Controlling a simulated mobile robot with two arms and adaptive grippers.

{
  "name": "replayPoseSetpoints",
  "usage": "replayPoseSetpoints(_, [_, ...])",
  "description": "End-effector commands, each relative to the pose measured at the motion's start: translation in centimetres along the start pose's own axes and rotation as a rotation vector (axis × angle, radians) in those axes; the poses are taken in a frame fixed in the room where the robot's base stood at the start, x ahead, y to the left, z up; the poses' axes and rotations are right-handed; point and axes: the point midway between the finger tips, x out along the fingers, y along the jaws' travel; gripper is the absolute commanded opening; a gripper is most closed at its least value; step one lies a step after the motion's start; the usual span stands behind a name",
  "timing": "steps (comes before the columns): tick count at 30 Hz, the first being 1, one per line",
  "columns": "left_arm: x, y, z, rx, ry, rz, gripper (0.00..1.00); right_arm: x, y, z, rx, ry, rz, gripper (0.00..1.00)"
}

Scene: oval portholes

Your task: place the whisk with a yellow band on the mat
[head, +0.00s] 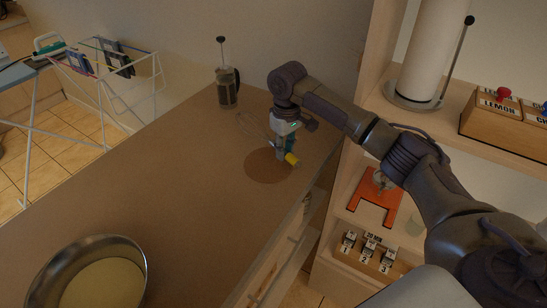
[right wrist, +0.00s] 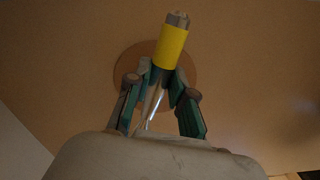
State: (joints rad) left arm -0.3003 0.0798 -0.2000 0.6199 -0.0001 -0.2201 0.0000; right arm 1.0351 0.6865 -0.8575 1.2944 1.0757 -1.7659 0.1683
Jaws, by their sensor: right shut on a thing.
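The whisk with a yellow band (head: 291,159) is in my right gripper (head: 284,148). In the head view its wire loops reach to the upper left and its banded end points to the lower right. The mat (head: 262,168) is a round brown patch on the counter. My right gripper is above the mat's right part. In the right wrist view the yellow band (right wrist: 171,46) sticks out past the fingers (right wrist: 160,88), with the mat (right wrist: 127,67) behind it. The gap between whisk and mat is hard to judge. My left gripper is not in view.
A French press (head: 228,90) stands at the counter's back, beyond the wire loops. A large metal bowl (head: 128,252) stands at the front left. The counter (head: 170,160) between is clear. Shelves with a paper towel roll (head: 425,50) and boxes are at right.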

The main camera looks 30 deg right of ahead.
Motion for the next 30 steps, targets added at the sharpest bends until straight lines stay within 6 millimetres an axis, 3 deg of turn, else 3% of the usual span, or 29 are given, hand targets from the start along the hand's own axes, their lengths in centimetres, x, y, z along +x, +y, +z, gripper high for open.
replayPoseSetpoints(3, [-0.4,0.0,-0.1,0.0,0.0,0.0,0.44,1.1,-0.6,-2.0,0.0,-0.001,-0.001,0.0])
replayPoseSetpoints(8, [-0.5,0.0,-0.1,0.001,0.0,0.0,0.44,1.9,-0.9,-3.1,0.0,0.001,0.001,0.0])
replayPoseSetpoints(18, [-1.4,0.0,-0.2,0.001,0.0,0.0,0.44,5.7,-0.9,-3.1,-0.001,0.0,0.002,0.0])
replayPoseSetpoints(30, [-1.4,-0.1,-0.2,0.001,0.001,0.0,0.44,6.3,-0.9,-3.1,0.0,0.0,0.002,0.0])
